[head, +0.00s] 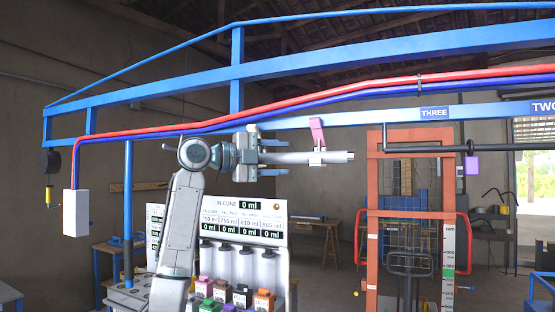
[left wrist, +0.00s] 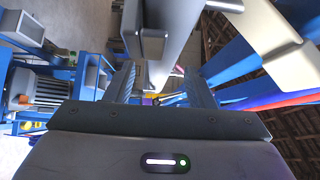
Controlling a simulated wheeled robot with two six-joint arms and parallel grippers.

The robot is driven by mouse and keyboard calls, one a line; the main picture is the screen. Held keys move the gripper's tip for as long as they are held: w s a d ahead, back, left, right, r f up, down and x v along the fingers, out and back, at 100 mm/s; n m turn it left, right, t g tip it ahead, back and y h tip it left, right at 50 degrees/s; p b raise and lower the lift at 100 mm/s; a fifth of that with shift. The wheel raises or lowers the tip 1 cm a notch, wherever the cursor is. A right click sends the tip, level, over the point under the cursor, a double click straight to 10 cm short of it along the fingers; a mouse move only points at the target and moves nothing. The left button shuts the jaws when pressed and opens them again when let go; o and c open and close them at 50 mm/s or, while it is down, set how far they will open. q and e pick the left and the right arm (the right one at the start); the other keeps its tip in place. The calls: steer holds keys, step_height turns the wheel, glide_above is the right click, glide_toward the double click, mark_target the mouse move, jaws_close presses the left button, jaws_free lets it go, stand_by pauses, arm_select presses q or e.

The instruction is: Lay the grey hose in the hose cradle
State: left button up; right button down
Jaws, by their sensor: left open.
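A light grey tube (head: 335,157), which looks like the grey hose, runs level under the blue beam; it also shows in the left wrist view (left wrist: 170,50). A pink lever (head: 317,130) rises from a pale fitting around it. My left gripper (head: 280,157) is open at the tube's left end. One finger is above the tube and one below, with no clear sign of a grip. In the left wrist view the tube runs away beyond the spread fingers (left wrist: 160,92). I cannot single out the hose cradle with certainty. My right gripper is out of view.
Red and blue pipes (head: 350,88) run along the blue beam (head: 385,115) just above my left gripper. An orange frame (head: 412,139) stands to the right. Below are a white panel (head: 270,208) and several coloured containers (head: 240,296). A black pipe (head: 510,147) hangs at the right.

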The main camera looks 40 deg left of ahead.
arm_select(q)
steer(key=shift+s+a+f+b, duration=0.1)
steer(key=shift+s+a+b, duration=0.15)
steer(key=shift+s+b, duration=0.1)
steer(key=b+v, duration=0.4)
steer(key=v, duration=0.6)
